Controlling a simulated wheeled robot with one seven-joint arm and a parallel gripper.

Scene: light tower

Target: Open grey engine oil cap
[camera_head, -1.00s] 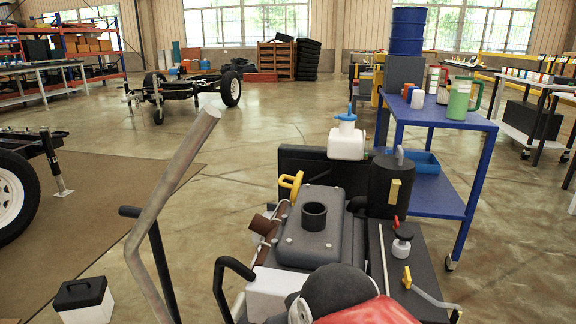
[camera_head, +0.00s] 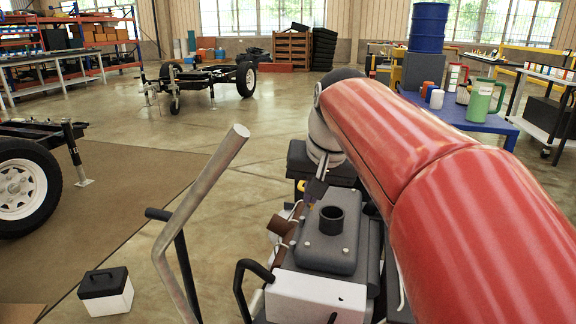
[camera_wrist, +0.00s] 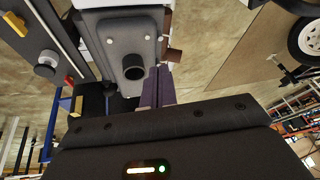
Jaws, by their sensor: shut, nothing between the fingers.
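A dark round cap or neck (camera_head: 331,219) with a dark hollow top stands on the grey engine cover (camera_head: 328,252). I cannot tell whether it is a cap or an open neck. It also shows in the wrist view (camera_wrist: 133,68), on the cover (camera_wrist: 117,42). My gripper (camera_wrist: 156,82) is shut and empty, its purple-grey fingers beside the round part in that view. I see no clear contact. In the head view my red arm reaches over the engine's right side, and its white wrist hangs just behind the cover.
A grey slanted bar (camera_head: 196,215) and a black handle (camera_head: 243,278) rise left and in front of the engine. A blue cart (camera_head: 462,119) with a green jug (camera_head: 483,101) stands behind my arm. A black-and-white box (camera_head: 107,291) sits on the floor at left.

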